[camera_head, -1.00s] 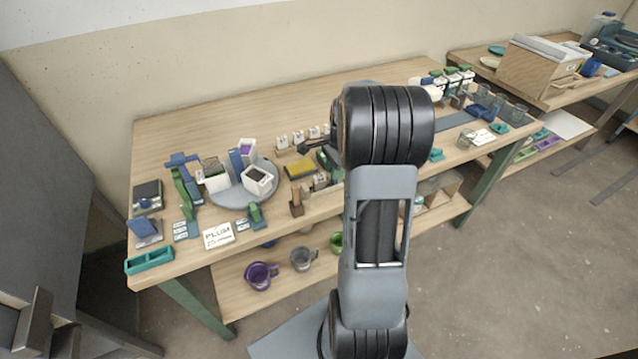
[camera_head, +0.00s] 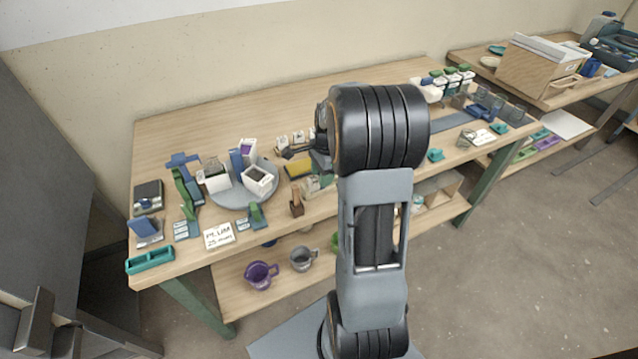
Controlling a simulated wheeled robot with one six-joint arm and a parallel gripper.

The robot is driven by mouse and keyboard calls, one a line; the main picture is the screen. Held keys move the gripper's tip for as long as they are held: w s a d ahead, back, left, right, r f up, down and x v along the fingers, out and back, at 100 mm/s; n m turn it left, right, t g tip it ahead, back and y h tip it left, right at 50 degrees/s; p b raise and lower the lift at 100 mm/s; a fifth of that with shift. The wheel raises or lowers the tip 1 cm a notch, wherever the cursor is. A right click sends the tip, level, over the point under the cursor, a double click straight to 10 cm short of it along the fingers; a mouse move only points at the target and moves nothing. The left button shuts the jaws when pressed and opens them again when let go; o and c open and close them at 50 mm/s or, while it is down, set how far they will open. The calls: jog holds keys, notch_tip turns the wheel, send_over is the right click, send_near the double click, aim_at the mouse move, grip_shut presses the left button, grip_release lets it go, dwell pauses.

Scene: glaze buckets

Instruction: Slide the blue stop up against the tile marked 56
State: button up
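No number 56 can be read on any tile in the head view. Several small white pieces with dark marks (camera_head: 283,141) stand in a row on the table, too small to read. Which piece is the blue stop I cannot tell; a blue block (camera_head: 143,227) sits at the table's left end, and another upright blue block (camera_head: 236,161) stands by the round grey plate. My gripper (camera_head: 285,153) shows as a dark shape just in front of the white pieces, partly behind my arm. Whether it touches anything, or is open, cannot be seen.
A round grey plate (camera_head: 232,196) carries white boxes. A white PLUM card (camera_head: 219,236) and teal tray (camera_head: 150,260) are at the front left. The table's back strip is clear.

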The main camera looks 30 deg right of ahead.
notch_tip(320, 180, up, 7)
jog(key=p, duration=0.6)
dwell(0.7)
jog(key=shift+n, duration=0.6)
jog(key=s+a+r+n+t, duration=0.1)
jog(key=s+a+r+n, duration=0.3)
jog(key=s+a+n, duration=0.2)
jog(key=s+a+r+n+t+h, duration=0.1)
jog(key=s+a+r+n+t, duration=0.1)
jog(key=s+a+r+n, duration=0.2)
jog(key=s+a+n, duration=0.3)
jog(key=a+n, duration=0.3)
jog(key=n, duration=0.2)
jog(key=shift+a+r, duration=0.2)
jog(key=shift+a, duration=0.05)
